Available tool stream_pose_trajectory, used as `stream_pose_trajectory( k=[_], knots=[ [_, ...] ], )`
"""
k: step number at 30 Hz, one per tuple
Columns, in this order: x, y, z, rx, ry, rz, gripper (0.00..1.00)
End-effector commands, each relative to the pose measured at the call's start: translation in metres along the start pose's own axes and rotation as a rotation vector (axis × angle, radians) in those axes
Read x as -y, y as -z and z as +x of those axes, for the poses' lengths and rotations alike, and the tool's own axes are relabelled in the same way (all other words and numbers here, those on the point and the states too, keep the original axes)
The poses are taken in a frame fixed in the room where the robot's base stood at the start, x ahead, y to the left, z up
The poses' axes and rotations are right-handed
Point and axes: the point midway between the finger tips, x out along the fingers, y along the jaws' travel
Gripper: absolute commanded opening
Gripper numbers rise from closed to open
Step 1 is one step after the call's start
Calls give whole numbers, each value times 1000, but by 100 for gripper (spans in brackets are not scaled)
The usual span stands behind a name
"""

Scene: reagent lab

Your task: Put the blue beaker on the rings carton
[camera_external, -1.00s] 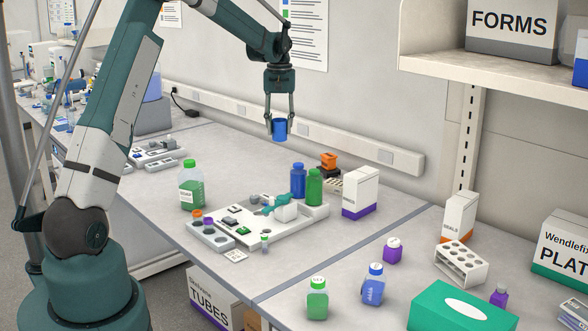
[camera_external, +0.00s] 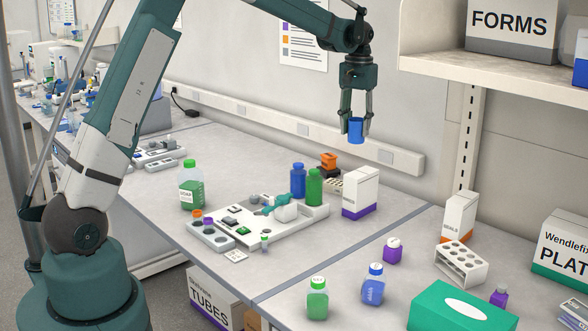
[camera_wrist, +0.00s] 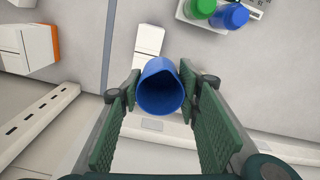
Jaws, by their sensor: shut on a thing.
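The blue beaker (camera_external: 356,130) is held upright between the fingers of my gripper (camera_external: 357,134), high above the bench near the back wall. In the wrist view the beaker (camera_wrist: 161,90) sits between the green finger pads of my gripper (camera_wrist: 160,92), its open mouth facing the camera. A white carton with a purple base (camera_external: 360,192) stands upright on the bench below the beaker; its lettering is not readable, but it may be the rings carton. In the wrist view a white carton (camera_wrist: 150,39) shows just beyond the beaker, partly hidden by it.
Green (camera_external: 314,188) and blue (camera_external: 298,180) bottles and an orange-topped item (camera_external: 328,161) stand left of the white-and-purple carton. An orange-based seals carton (camera_external: 459,217) and a tube rack (camera_external: 461,262) are to its right. A shelf (camera_external: 490,73) juts out at upper right.

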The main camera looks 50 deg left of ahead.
Motion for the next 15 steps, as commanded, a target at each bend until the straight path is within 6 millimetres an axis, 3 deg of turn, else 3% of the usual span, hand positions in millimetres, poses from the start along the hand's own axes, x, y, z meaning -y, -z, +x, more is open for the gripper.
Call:
stream_pose_trajectory(
  k=[1,6,15],
  knots=[
    [-11,-3,-2,0,0,18,22],
    [-28,-7,-5,0,0,49,22],
    [-32,-8,-6,0,0,56,22]
  ],
)
